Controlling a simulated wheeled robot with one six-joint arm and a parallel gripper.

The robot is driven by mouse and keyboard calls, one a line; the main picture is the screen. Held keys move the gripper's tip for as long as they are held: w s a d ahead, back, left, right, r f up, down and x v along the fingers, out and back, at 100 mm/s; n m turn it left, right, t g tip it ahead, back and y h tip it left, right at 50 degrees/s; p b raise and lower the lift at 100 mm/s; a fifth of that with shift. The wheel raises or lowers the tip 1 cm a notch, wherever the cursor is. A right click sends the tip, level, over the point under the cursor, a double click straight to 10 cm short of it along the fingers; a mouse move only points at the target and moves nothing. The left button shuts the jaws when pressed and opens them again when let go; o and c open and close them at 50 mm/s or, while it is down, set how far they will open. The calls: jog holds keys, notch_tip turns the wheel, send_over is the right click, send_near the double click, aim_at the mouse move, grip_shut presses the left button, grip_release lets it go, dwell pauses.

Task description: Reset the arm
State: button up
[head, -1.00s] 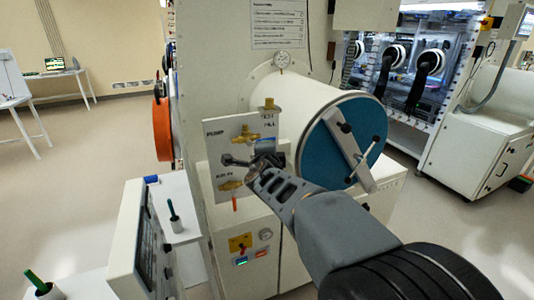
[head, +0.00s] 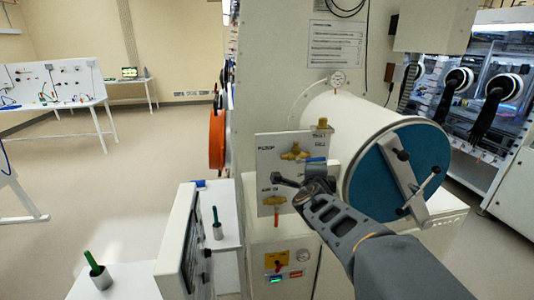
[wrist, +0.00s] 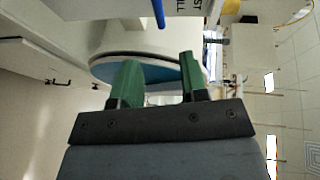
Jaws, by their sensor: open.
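My gripper (head: 302,184) is in front of the white valve panel (head: 267,158) in the head view, seen partly from behind. In the wrist view its two green fingers (wrist: 156,82) stand apart with nothing between them. Brass valves (head: 294,152) sit on the panel, one with a blue handle. A blue handle (wrist: 158,12) also shows at the top of the wrist view, beyond the fingers. I cannot tell whether a finger touches the panel.
The white antechamber cylinder (head: 345,112) with a blue door (head: 400,175) and a clamp bar is right of the panel. A screen housing (head: 180,245) and pots with green sticks (head: 217,228) stand at left. Open floor (head: 120,180) lies at far left.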

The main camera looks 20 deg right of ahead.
jog(key=s+d+f+m+g, duration=0.1)
jog(key=s+f+m+g, duration=0.35)
jog(key=m, duration=1.25)
jog(key=s+f+m+g, duration=0.3)
jog(key=s+m, duration=0.2)
jog(key=m, duration=1.2)
jog(key=s+a+f+m+g+y, duration=0.1)
jog(key=s+a+f+m+y, duration=0.1)
jog(key=s+a+m+y, duration=0.2)
jog(key=s+a+f+m+y, duration=0.2)
jog(key=s+a+m+y, duration=0.2)
jog(key=a+m, duration=0.7)
jog(key=shift+f+g, duration=0.2)
jog(key=shift+g, duration=0.15)
jog(key=shift+s+a, duration=0.15)
